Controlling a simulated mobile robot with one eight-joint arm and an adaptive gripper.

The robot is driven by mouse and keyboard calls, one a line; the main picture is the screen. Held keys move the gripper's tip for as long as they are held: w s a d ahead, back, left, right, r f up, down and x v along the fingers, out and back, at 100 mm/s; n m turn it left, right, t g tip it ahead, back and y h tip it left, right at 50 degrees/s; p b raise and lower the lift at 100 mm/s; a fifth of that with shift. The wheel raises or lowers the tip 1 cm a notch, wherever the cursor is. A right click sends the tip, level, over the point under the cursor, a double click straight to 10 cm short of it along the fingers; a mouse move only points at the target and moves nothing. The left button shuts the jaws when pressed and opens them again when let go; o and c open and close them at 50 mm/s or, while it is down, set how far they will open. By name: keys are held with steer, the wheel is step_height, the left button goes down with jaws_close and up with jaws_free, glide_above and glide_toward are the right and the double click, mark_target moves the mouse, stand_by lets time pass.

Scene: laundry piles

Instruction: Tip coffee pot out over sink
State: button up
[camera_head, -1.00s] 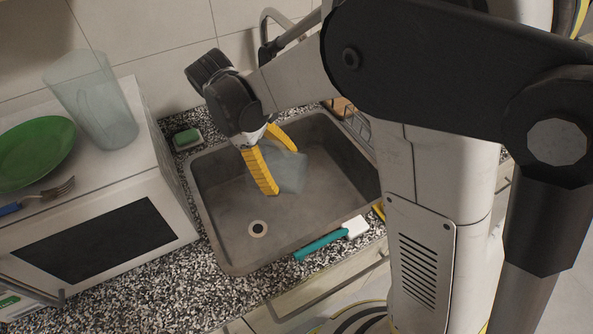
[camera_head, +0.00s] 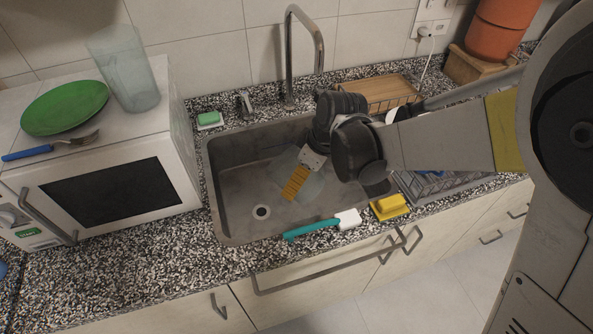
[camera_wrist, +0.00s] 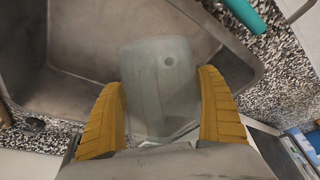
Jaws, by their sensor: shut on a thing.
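The coffee pot is a see-through, pale grey-green vessel (camera_head: 312,188), held over the sink (camera_head: 228,228). In the wrist view the pot (camera_wrist: 160,90) sits between the two yellow fingers of my gripper (camera_wrist: 163,95), which are shut on it. In the head view my gripper (camera_head: 300,184) points down over the basin, and one finger hides part of the pot. The drain (camera_head: 261,212) lies left of and below the gripper in the picture. I cannot tell exactly how far the pot is tilted or whether it holds liquid.
A microwave (camera_head: 110,190) stands left, with a green plate (camera_head: 65,107), a fork (camera_head: 50,147) and a clear vase (camera_head: 126,68) on top. The faucet (camera_head: 305,50) rises behind the sink. A teal brush (camera_head: 312,228) and yellow sponges (camera_head: 389,206) lie at the front edge.

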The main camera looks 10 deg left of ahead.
mark_target(318, 181)
steer(key=shift+d+f+y+b, duration=0.15)
steer(key=shift+f+y+b, duration=0.65)
steer(key=shift+y, duration=0.2)
steer(key=shift+w+r+t+y+b, duration=0.1)
steer(key=shift+r+t+y+b, duration=0.15)
steer(key=shift+t+y+b, duration=0.25)
steer(key=y+b, duration=0.1)
steer(key=r+y+b, duration=0.1)
steer(key=y, duration=0.1)
steer(key=shift+r+t, duration=0.25)
steer(key=shift+t, duration=0.15)
steer(key=d+y+b, duration=0.1)
steer(key=d, duration=0.1)
steer(key=s+d+r+y+b, duration=0.1)
steer(key=d, duration=0.1)
steer(key=d+b, duration=0.1)
steer(key=shift+s+d+r+t+y, duration=0.25)
steer(key=shift+s+d+t+y, duration=0.05)
steer(key=shift+s+d+y, duration=0.1)
steer(key=shift+s+d+r+b, duration=0.2)
steer(key=shift+d+r+b, duration=0.05)
steer(key=shift+d+b, duration=0.3)
steer(key=shift+r+y, duration=0.1)
steer(key=shift+y, duration=0.2)
